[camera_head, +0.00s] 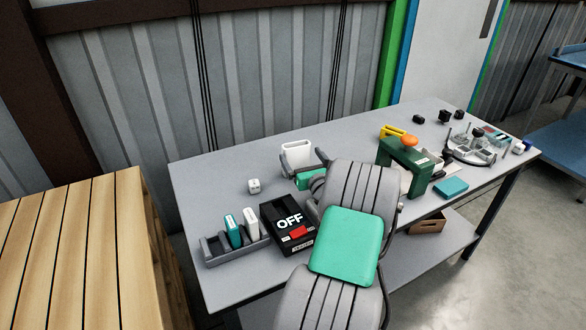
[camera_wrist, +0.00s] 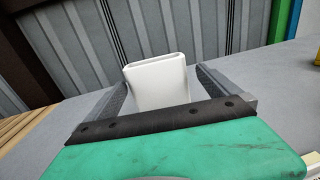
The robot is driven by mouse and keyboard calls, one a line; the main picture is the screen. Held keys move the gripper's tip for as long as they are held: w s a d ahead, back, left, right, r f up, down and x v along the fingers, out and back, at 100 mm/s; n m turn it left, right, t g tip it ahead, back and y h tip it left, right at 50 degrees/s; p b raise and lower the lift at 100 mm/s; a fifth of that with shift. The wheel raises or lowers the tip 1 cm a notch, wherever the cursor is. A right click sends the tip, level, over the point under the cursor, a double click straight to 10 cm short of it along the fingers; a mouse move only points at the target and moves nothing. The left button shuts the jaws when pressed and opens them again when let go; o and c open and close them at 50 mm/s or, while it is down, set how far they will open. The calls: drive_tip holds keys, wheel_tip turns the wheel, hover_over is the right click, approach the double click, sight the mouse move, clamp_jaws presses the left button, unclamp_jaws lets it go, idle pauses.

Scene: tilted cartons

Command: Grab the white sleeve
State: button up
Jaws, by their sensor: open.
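The white sleeve (camera_head: 297,153) is a flat, hollow white box with an open end. In the head view it stands tilted near the back edge of the grey table, just beyond my gripper (camera_head: 302,163). In the wrist view the white sleeve (camera_wrist: 158,82) is between the two fingers of my gripper (camera_wrist: 160,86), with its open end facing up. The fingers are apart, one on each side of it, with a visible gap on the right; contact on the left is hard to tell. Its lower part is hidden behind my gripper's dark bar.
A white die (camera_head: 254,186) lies left of the sleeve. A black box marked OFF (camera_head: 288,226) and a grey rack (camera_head: 213,251) with a teal and a white carton stand at front left. A green press-like frame (camera_head: 405,165) stands right of my arm. The corrugated wall is behind.

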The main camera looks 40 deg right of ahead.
drive_tip(key=x, duration=0.7)
drive_tip(key=shift+w+a+f, duration=0.1)
drive_tip(key=shift+a+f, duration=0.1)
drive_tip(key=shift+a, duration=0.05)
drive_tip(key=c, duration=1.6)
drive_tip(key=shift+r, duration=0.1)
